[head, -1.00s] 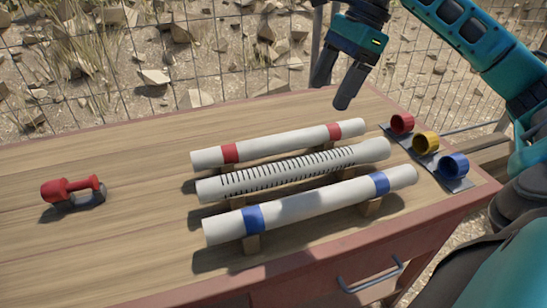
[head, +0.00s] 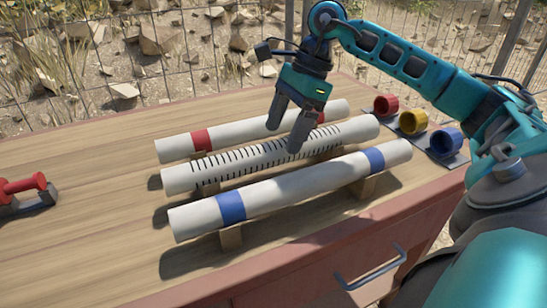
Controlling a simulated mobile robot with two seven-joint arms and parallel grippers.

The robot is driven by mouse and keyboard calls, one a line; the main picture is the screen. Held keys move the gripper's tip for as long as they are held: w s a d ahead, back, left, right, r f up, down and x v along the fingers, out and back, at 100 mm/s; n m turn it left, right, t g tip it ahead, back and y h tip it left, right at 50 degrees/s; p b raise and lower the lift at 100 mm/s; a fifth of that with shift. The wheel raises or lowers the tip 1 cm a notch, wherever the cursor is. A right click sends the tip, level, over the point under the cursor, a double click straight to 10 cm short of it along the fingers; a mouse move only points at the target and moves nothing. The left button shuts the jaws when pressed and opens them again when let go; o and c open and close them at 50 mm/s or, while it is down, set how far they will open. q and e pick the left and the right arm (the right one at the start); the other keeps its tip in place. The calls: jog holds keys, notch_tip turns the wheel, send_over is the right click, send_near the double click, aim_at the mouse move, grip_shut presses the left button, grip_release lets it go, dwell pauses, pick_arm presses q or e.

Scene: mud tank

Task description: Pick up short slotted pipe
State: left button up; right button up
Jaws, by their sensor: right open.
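My right gripper (head: 286,132) is open and empty, fingers pointing down. In the picture its fingertips overlap the slotted pipe's middle and the pipe behind; I cannot tell whether they touch. My left gripper is not in view.
A red-banded pipe (head: 255,127) lies behind and a blue-banded pipe (head: 295,187) in front, both close. Red (head: 385,105), yellow (head: 412,122) and blue (head: 445,141) rings stand at the right. A red-handled tool (head: 22,190) lies at the left. The table (head: 100,240) is clear at front left.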

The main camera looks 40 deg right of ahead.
aim_at(277, 142)
jog(key=shift+w+b+x, duration=0.2)
jog(key=shift+b+x, duration=0.5)
jog(key=shift+x, duration=2.1)
jog(key=shift+r, duration=0.1)
jog(key=shift+c, duration=0.3)
jog(key=c, duration=1.2)
jog(key=shift+c, duration=0.2)
